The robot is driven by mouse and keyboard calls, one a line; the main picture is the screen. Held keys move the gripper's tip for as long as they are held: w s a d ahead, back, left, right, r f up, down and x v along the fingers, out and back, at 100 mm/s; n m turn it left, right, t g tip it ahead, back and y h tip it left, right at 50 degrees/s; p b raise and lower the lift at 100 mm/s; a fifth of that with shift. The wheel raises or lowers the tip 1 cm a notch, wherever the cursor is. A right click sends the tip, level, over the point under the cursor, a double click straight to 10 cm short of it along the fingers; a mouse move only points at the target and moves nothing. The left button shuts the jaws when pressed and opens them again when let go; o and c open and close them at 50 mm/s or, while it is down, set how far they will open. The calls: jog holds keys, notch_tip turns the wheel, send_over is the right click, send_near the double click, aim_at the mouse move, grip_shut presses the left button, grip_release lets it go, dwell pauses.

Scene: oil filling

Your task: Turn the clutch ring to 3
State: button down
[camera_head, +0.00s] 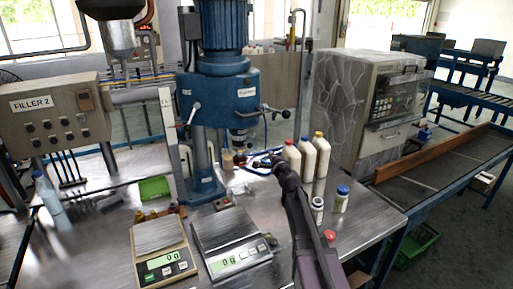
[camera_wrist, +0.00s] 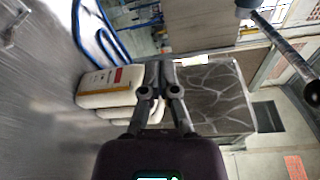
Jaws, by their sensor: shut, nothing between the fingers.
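The blue capping machine (camera_head: 222,85) stands on the bench at the centre of the head view. Under its blue head hangs a narrow dark spindle (camera_head: 239,138), where a clutch ring may be. The ring's numbers are too small to read. My gripper (camera_head: 279,160) is to the right of the spindle and lower, in front of the white bottles, apart from the machine. In the wrist view its fingers (camera_wrist: 160,68) are together with nothing between them. A dark rod (camera_wrist: 284,44) with a black knob crosses the upper right there.
White bottles (camera_head: 321,155) with coloured caps stand just behind my gripper; they lie sideways in the wrist view (camera_wrist: 104,86). Two scales (camera_head: 231,243) and small jars (camera_head: 341,200) are on the near bench. A grey stone-patterned cabinet (camera_head: 340,105) stands behind right. Blue tubing (camera_head: 262,163) lies near the spindle.

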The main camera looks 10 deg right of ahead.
aim_at(242, 142)
jog(key=shift+w, duration=0.15)
jog(key=w+a, duration=0.1)
jog(key=w, duration=0.9)
jog(key=shift+s+a, duration=0.35)
jog(key=shift+a, duration=0.3)
jog(key=shift+s+a, duration=0.35)
jog(key=shift+a, duration=0.3)
jog(key=shift+s+a, duration=0.35)
jog(key=shift+a, duration=0.3)
jog(key=shift+s+a+r, duration=0.15)
jog(key=shift+s+a, duration=0.2)
jog(key=shift+a, duration=0.15)
jog(key=shift+d, duration=0.1)
